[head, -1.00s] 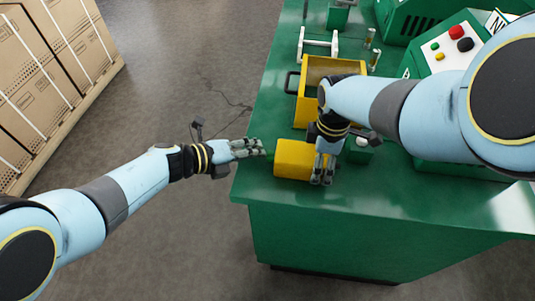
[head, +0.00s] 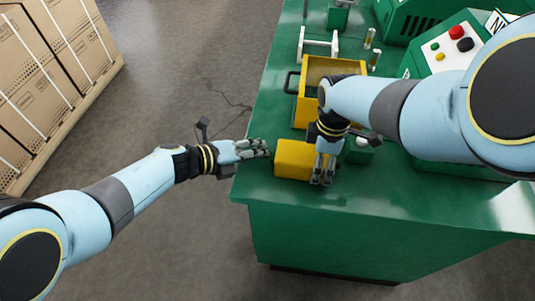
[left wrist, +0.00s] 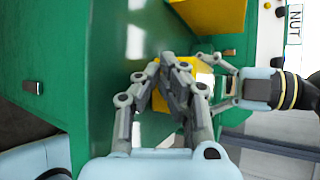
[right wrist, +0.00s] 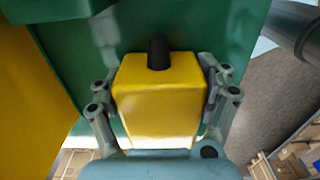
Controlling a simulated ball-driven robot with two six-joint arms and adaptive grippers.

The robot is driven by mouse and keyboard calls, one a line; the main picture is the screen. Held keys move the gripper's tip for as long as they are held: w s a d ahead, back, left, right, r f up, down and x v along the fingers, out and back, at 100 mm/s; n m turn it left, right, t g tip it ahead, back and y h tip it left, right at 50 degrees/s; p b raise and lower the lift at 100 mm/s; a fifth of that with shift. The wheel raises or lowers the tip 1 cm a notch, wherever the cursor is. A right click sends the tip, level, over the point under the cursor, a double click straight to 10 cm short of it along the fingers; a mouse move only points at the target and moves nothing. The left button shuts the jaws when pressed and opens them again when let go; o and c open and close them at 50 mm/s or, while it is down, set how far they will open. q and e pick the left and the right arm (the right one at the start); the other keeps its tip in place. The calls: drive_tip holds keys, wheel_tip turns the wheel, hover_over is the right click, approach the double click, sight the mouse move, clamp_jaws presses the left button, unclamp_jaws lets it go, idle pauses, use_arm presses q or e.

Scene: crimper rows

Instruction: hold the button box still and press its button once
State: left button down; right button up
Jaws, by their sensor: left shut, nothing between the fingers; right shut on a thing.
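The yellow button box (head: 294,160) is on the green bench near its front left corner. In the right wrist view the box (right wrist: 160,98) has a dark round button (right wrist: 158,53) on its far end. My right gripper (head: 322,181) is shut on the box, one finger on each side. My left gripper (head: 267,147) is shut and empty, its fingertips just left of the box. In the left wrist view its fingers (left wrist: 160,68) cover part of the box (left wrist: 184,66) and hide the button. I cannot tell whether they touch it.
A yellow bin (head: 308,112) with a dark handle stands behind the box. A control panel (head: 452,45) with coloured buttons is at the back right. Strapped cartons (head: 45,85) are at the far left. The floor between cartons and bench is clear.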

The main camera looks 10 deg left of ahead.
drive_tip(key=shift+s+f, duration=0.1)
drive_tip(key=shift+s, duration=0.05)
use_arm(q)
drive_tip(key=shift+a, duration=1.05)
drive_tip(key=a, duration=0.5)
idle(3.0)
use_arm(e)
drive_tip(key=o, duration=1.3)
